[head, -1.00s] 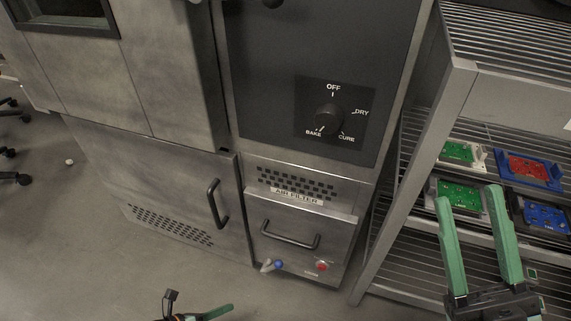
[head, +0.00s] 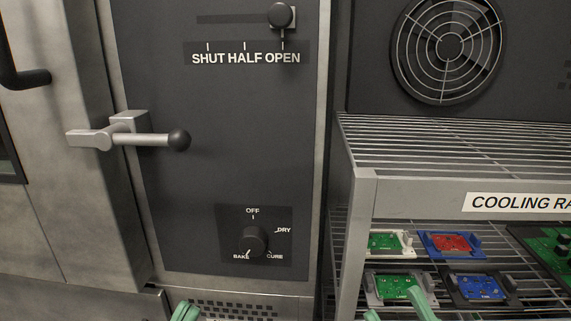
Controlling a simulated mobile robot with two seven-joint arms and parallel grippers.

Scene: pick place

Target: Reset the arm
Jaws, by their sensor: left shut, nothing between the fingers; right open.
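My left gripper (head: 185,311) shows only as green fingertips at the bottom edge, in front of the oven's lower panel. It is shut and empty. My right gripper (head: 394,304) shows as two green fingertips, spread apart, at the bottom edge in front of the cooling rack. It is open, with one finger overlapping the lower left green board (head: 391,284) in the picture. The rest of both arms is out of view.
The oven panel has a dial (head: 254,240) with its mark toward BAKE, a slider knob (head: 281,15) at OPEN and a protruding latch handle (head: 150,139). The cooling rack (head: 420,190) holds several boards, including a red one (head: 450,243). A round fan (head: 448,45) is behind.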

